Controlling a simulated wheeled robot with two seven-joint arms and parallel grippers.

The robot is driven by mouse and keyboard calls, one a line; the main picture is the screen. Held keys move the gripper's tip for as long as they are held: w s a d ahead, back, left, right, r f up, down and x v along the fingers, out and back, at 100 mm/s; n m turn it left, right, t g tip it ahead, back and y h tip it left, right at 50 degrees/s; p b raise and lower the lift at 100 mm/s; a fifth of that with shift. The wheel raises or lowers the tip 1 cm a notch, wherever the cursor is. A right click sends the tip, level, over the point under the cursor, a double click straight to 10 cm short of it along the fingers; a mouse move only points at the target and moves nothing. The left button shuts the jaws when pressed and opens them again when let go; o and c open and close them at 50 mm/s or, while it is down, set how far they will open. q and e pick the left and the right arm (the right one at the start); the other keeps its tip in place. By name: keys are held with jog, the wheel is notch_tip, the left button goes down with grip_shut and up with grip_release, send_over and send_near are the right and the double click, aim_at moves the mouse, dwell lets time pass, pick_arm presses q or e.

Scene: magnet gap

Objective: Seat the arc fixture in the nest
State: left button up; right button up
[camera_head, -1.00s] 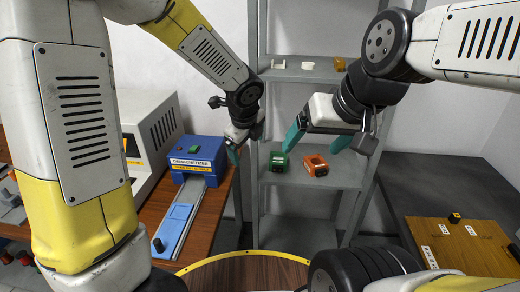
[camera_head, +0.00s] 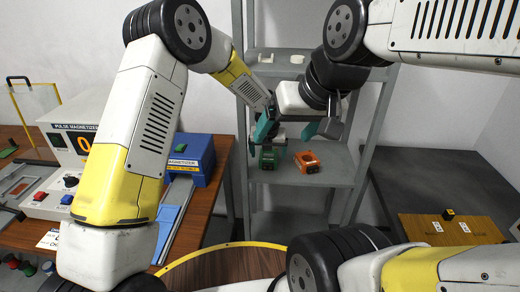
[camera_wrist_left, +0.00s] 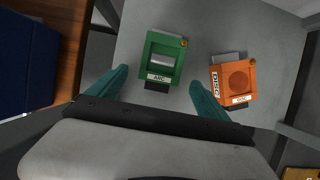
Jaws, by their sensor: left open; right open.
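The green fixture marked ARC (camera_wrist_left: 161,58) lies on the middle shelf; it also shows in the head view (camera_head: 268,160), partly behind my grippers. My left gripper (camera_wrist_left: 157,85) is open above and in front of it, with the fixture between the lines of its teal fingers and nothing held. In the head view my left gripper (camera_head: 267,147) is partly hidden behind my right gripper (camera_head: 285,134). My right gripper is open and empty, higher up in front of the shelf. I cannot pick out the nest for certain.
An orange fixture marked DISC (camera_wrist_left: 236,82) lies just right of the green one, near my left gripper's right finger. White parts (camera_head: 297,59) lie on the upper shelf. A pulse magnetizer (camera_head: 75,135) and blue demagnetizer (camera_head: 194,158) stand left. A wooden board (camera_head: 470,230) lies right.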

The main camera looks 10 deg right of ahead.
aim_at(269, 155)
pick_arm(q)
jog(key=shift+w+d, duration=0.2)
jog(key=shift+w, duration=0.4)
jog(key=shift+w+d, duration=0.15)
jog(key=shift+w, duration=0.4)
jog(key=x, duration=0.5)
jog(key=shift+c, duration=0.4)
jog(key=c, duration=1.8)
jog(key=shift+r, duration=0.1)
grip_shut()
